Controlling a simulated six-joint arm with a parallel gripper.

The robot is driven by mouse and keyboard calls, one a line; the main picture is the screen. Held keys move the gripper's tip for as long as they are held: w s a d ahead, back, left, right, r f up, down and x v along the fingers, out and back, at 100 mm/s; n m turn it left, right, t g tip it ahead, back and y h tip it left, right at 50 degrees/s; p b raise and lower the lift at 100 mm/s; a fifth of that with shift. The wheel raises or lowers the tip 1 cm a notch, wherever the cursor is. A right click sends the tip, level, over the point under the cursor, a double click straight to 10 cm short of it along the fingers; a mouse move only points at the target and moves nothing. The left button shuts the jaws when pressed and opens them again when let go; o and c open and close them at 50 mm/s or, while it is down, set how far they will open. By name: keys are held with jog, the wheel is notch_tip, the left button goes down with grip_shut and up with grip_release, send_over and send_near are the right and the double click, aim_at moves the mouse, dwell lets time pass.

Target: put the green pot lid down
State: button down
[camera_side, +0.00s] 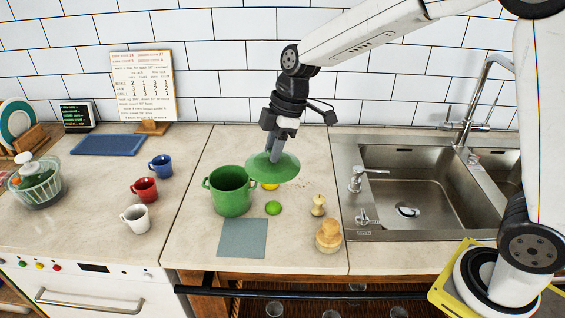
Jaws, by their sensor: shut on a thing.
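The green pot lid (286,172) is a wide, shallow green disc, held tilted in the air above the counter. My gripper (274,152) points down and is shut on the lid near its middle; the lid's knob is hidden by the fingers. The green pot (231,191) stands upright and uncovered on the counter, to the left of the lid. The lid's left edge is close to the pot's right rim; I cannot tell whether they touch.
A green lime (273,208), a mostly hidden yellow fruit (271,187), a small brass-coloured piece (318,205) and a wooden jar (328,236) stand nearby. A grey-blue mat (242,238) lies bare in front. Mugs (145,190) are left; the sink (405,185) is right.

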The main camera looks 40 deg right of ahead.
jog(key=s+f, duration=0.8)
jog(key=s, duration=0.6)
jog(key=shift+a, duration=0.15)
jog(key=w+a+f, duration=0.1)
jog(key=w+f, duration=0.1)
jog(key=w, duration=0.2)
jog(key=w+a+f, duration=0.1)
jog(key=w+f, duration=0.2)
jog(key=w, duration=0.1)
jog(key=w+a+f, duration=0.1)
jog(key=w+f, duration=0.2)
jog(key=w, duration=0.1)
jog(key=shift+w+f, duration=0.6)
jog(key=shift+f, duration=0.05)
jog(key=shift+w+a+f, duration=0.1)
jog(key=shift+w+f, duration=0.2)
jog(key=shift+f, duration=1.55)
